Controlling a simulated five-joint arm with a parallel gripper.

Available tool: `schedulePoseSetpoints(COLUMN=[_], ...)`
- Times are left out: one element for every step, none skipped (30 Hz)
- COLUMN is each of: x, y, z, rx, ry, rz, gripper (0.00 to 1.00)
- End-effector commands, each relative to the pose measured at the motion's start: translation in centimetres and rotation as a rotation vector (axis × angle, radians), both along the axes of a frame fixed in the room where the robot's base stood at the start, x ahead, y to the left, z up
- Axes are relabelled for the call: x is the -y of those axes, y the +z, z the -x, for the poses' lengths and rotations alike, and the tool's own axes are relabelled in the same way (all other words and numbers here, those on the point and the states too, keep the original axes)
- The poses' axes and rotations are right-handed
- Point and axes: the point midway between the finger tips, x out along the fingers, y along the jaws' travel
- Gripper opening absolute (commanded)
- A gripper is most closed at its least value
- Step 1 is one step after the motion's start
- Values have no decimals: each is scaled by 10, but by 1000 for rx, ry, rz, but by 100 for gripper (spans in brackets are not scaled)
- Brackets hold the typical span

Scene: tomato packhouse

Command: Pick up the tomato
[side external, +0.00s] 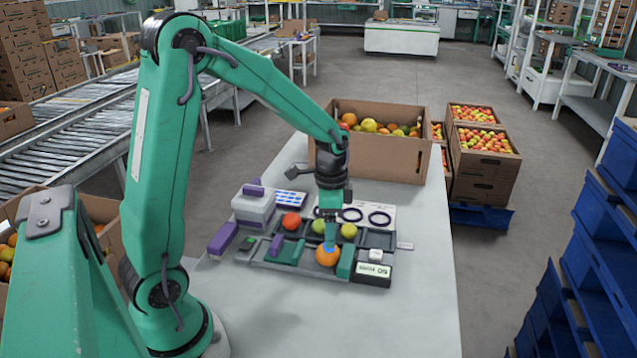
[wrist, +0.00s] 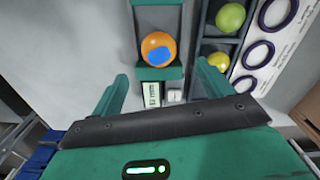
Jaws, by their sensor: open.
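An orange tomato (side external: 328,256) with a blue patch sits at the front of the dark sorting tray, beside a teal block. In the wrist view the tomato (wrist: 150,43) rests between two teal blocks, its blue patch facing the camera. My gripper (side external: 330,232) points down over the tray, close to the tomato. In the wrist view my gripper (wrist: 162,72) is open and empty. The tomato appears beyond its fingertips, roughly centred between them.
A panel with dark rings (side external: 380,218) lies behind the tray. A label box (side external: 372,271) and white cube (side external: 376,254) are at its right. A purple block (side external: 223,239) is at its left. A cardboard box (side external: 372,159) of fruit stands behind. The table's front right is clear.

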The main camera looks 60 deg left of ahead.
Motion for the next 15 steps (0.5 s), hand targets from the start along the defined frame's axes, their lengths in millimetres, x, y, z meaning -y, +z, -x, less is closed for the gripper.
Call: schedulePoseSetpoints(x=[-1, -1, -1, -1, -1, -1, -1, -1, 0, 0, 0, 0, 0, 0, 0], y=[-1, -1, -2, -2, -2, -3, -4, -6, -9, -11, -13, -17, -19, -22, -24], z=[-1, -1, -1, -1, -1, -1, -1, -1, 0, 0, 0, 0, 0, 0, 0], rx=[-1, -3, -3, -3, -3, -3, -3, -4, -6, -6, -6, -6, -6, -6, -6], ry=[-2, -3, -4, -4, -4, -4, -4, -4, -4, -4, -4, -4, -4, -4, -4], rz=[0, 1, 1, 1, 1, 1, 1, 1, 1, 1, 1, 1, 1, 1, 1], gripper=[79, 79, 79, 79, 79, 79, 79, 79, 79, 79, 79, 79, 79, 79, 79])
